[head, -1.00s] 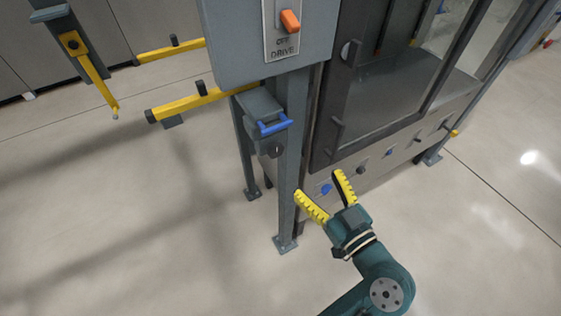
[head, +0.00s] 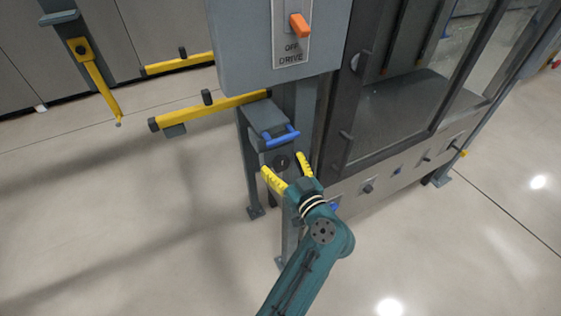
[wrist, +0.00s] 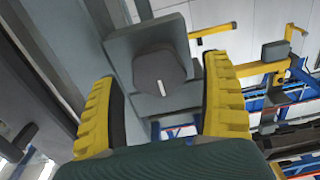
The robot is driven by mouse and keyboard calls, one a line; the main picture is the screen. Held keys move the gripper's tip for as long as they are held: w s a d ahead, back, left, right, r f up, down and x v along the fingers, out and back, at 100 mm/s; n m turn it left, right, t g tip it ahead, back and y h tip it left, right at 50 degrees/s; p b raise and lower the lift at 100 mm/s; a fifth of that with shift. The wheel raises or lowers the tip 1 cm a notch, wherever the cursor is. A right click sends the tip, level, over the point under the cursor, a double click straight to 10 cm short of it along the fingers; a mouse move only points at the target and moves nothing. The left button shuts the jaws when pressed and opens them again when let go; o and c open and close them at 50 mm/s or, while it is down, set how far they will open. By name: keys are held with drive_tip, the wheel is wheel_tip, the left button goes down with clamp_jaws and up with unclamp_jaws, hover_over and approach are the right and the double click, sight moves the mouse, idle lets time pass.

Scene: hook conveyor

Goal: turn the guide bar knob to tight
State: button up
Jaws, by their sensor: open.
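The guide bar knob is a dark grey round-edged knob (head: 281,161) with a pale mark, on the face of a grey bracket below a blue handle. In the wrist view the knob (wrist: 160,80) lies ahead between the fingers, its pale mark nearly upright in the picture. My gripper (head: 286,170) is open with yellow ribbed fingers, close in front of the knob. In the wrist view the fingers (wrist: 160,108) stand on either side of the knob with gaps, and nothing is held. I cannot tell how deep the fingertips reach beside the knob.
A blue handle (head: 281,138) sits just above the knob. A grey box with an orange DRIVE switch (head: 299,25) hangs above. Yellow guide bars (head: 210,109) reach out to the left. A dark-framed glazed cabinet (head: 395,110) stands to the right. The floor at left is clear.

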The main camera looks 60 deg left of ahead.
drive_tip(key=shift+a, duration=0.6)
drive_tip(key=shift+c, duration=0.4)
drive_tip(key=c, duration=1.2)
